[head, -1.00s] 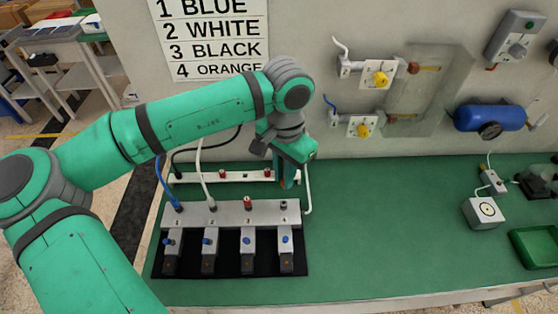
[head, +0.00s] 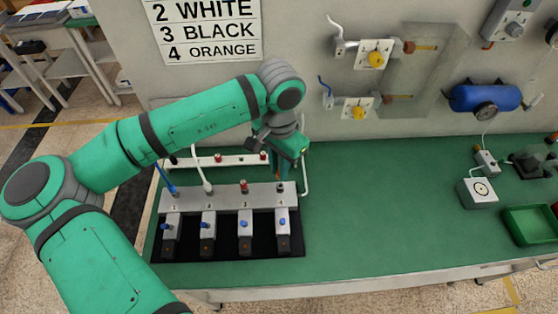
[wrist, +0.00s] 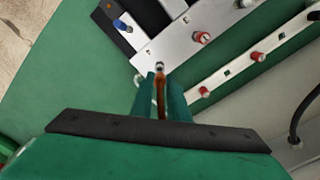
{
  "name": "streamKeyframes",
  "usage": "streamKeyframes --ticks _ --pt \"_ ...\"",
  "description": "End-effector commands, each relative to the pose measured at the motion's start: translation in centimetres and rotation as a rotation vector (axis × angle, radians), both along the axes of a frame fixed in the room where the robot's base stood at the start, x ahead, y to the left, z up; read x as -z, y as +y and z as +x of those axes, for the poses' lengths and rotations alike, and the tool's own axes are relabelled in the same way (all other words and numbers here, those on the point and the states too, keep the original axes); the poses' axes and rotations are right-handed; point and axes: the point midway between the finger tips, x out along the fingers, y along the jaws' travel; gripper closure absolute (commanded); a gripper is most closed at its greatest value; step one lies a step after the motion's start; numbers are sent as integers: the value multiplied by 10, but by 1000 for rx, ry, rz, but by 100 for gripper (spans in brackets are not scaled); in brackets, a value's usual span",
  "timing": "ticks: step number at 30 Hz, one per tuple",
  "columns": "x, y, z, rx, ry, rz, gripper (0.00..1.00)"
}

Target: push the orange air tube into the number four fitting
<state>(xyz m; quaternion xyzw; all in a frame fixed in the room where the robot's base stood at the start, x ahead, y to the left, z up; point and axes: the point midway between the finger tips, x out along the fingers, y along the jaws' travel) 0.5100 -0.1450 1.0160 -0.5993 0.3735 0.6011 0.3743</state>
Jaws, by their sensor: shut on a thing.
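My gripper (head: 287,168) is shut on the orange air tube, just above and behind the right end of the manifold block. In the wrist view the orange tube (wrist: 162,104) stands between the two green fingers, its tip toward the number four fitting (wrist: 159,67). The number four fitting (head: 281,188) is the rightmost on the grey manifold (head: 228,199). The tube end looks lined up with or very close to the fitting; I cannot tell whether they touch. The fingers hide much of the tube.
The blue tube (head: 167,180) stands in fitting one and the white tube (head: 202,171) in fitting two. Fitting three (head: 244,186) has a red top. A white rail (head: 235,161) with red fittings lies behind.

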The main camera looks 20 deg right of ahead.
Motion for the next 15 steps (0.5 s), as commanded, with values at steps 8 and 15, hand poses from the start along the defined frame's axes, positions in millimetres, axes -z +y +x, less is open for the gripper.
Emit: streamKeyframes --ticks 8,15 --pt "15 0 0 0 0 0 100" --pt "18 0 0 0 -1 0 100"
